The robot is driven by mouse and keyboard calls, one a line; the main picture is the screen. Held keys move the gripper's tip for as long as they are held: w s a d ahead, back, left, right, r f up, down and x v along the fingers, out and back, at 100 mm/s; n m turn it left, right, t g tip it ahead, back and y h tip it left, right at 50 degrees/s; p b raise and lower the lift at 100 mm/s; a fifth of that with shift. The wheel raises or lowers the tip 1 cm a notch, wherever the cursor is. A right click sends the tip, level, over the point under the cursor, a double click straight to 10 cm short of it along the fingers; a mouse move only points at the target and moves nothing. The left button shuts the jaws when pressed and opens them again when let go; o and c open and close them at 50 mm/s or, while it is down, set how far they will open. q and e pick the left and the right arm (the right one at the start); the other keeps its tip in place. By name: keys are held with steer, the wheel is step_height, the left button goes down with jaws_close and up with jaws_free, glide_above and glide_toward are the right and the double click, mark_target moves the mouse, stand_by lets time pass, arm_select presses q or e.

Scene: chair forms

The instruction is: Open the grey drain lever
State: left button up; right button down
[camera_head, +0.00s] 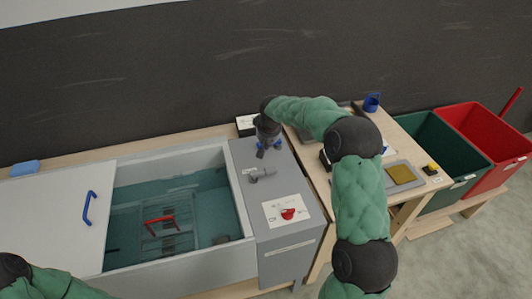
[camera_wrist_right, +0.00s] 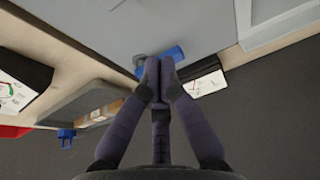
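The grey drain lever (camera_head: 263,175) lies on the grey top panel beside the water tank, in the head view. I do not make it out in the right wrist view. My right gripper (camera_head: 262,153) points down just behind the lever, apart from it as far as I can tell. In the right wrist view its fingers (camera_wrist_right: 159,66) are together, with nothing visible between them. A blue handle (camera_wrist_right: 174,53) shows behind the fingertips; it also shows in the head view (camera_head: 276,142). My left gripper is out of view; only part of the left arm shows at lower left.
The tank (camera_head: 251,222) holds water and a rack with a red handle (camera_head: 160,220). A white lid (camera_head: 45,220) with a blue handle (camera_head: 88,207) covers its left part. A card with a red picture (camera_head: 272,211) lies in front of the lever. Green (camera_head: 430,135) and red bins (camera_head: 480,128) stand right.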

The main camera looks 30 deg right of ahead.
mark_target(264, 172)
steer(key=b+x, duration=0.2)
steer(key=x, duration=0.7)
steer(key=shift+f, duration=0.2)
steer(key=shift+s+a+r+b, duration=0.1)
steer(key=shift+s+a+b, duration=0.15)
steer(key=shift+s, duration=0.7)
steer(key=shift+s+a+r+b, duration=0.1)
steer(key=shift+s+a, duration=0.15)
steer(key=shift+s, duration=0.75)
steer(key=shift+s+f+m+b, duration=0.1)
steer(key=shift+s+m+b, duration=0.15)
steer(key=shift+b, duration=0.3)
